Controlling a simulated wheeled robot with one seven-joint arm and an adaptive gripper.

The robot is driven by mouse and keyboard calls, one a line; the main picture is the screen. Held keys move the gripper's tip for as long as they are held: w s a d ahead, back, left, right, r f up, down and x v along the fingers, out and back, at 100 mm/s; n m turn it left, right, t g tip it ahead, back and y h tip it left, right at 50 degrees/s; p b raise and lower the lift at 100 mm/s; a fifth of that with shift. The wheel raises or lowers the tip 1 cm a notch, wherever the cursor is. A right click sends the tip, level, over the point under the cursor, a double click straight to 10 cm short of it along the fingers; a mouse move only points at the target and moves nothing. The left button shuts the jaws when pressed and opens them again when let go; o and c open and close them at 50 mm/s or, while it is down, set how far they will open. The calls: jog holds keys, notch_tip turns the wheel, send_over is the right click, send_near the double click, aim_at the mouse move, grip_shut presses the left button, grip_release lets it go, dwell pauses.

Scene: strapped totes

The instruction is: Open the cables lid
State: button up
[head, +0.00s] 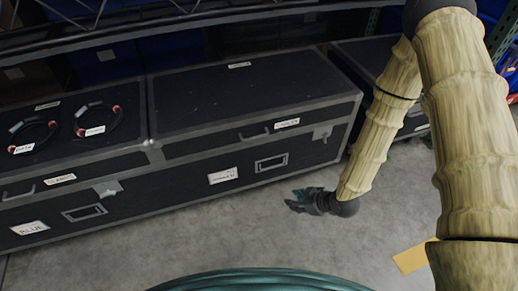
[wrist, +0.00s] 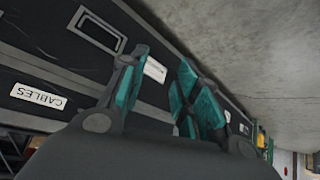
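The cables tote is a black case with grey edging, and its lid (head: 235,92) lies flat and shut. A small label on the lid's front edge (head: 287,123) is hard to read in the head view; in the wrist view a label (wrist: 38,96) reads CABLES. A thin handle (head: 254,135) sits left of that label, and a grey latch or strap piece (head: 322,132) is at the front right. My gripper (head: 298,203) is low over the floor in front of the tote, apart from it. Its teal-padded fingers (wrist: 164,88) are spread and empty in the wrist view.
A second black tote (head: 70,130) stands left, with two dark coiled rings on its lid. Another dark case (head: 375,65) stands right, partly behind my arm. A shelf beam (head: 190,20) crosses above the totes. Grey floor (head: 225,235) is clear in front; a yellow piece (head: 412,258) lies right.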

jog(key=w+a+r+n+y+b, duration=0.1)
jog(key=w+r+n+y+b, duration=0.15)
jog(key=w+n+b, duration=0.4)
jog(key=w+a+r+n+t+y+b, duration=0.1)
jog(key=w+r+n+y+b, duration=0.15)
jog(key=w+n+b, duration=0.4)
jog(key=w+a+r+n+y+b, duration=0.1)
jog(key=w+r+n+y+b, duration=0.1)
jog(key=w+n+y+b, duration=0.35)
jog(key=w+a+f+h+b, duration=0.1)
jog(key=w+a+b, duration=0.3)
jog(key=a, duration=0.5)
jog(key=shift+w+a+f+n+h, duration=0.2)
jog(key=shift+w+a+n+h, duration=0.15)
jog(key=shift+w, duration=0.8)
grip_shut()
